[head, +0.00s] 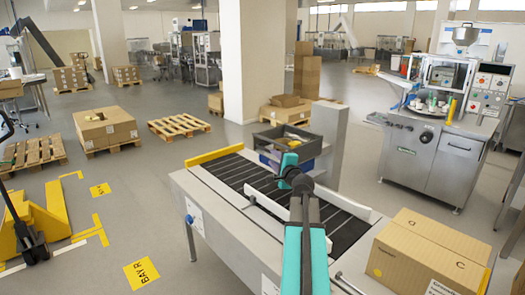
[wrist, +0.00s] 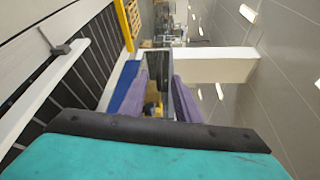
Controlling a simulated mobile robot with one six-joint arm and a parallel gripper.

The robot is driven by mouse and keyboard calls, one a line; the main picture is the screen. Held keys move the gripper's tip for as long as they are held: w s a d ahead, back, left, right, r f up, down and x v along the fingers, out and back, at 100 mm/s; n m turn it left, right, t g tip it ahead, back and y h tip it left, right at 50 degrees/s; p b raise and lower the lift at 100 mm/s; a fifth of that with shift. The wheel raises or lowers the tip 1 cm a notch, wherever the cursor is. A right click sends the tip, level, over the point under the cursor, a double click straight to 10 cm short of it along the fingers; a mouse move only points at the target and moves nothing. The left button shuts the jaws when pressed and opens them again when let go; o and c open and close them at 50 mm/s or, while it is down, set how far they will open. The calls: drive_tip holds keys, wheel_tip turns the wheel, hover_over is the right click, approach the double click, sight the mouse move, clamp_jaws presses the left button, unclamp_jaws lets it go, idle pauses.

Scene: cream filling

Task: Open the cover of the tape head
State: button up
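I cannot pick out the tape head or its cover with certainty in either view. A conveyor case sealer bed (head: 225,186) with dark rollers and pale side rails stands in front of me. My gripper (head: 284,162) is at the end of my teal arm, above the far right part of this bed, and my arm hides part of the bed. In the wrist view two purple fingers (wrist: 161,100) stand apart with a gap between them. Nothing is held between them. The wrist view is turned sideways.
A grey crate (head: 264,142) stands behind the conveyor beside a grey post (head: 328,140). A closed carton (head: 428,255) is at the front right. A filling machine (head: 432,140) stands at the back right. The floor on the left has pallets (head: 180,126) and a yellow pallet truck (head: 38,222).

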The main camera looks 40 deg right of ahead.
sight(265, 150)
drive_tip(key=shift+p+x, duration=1.4)
drive_tip(key=shift+x, duration=5.1)
drive_tip(key=shift+c, duration=0.4)
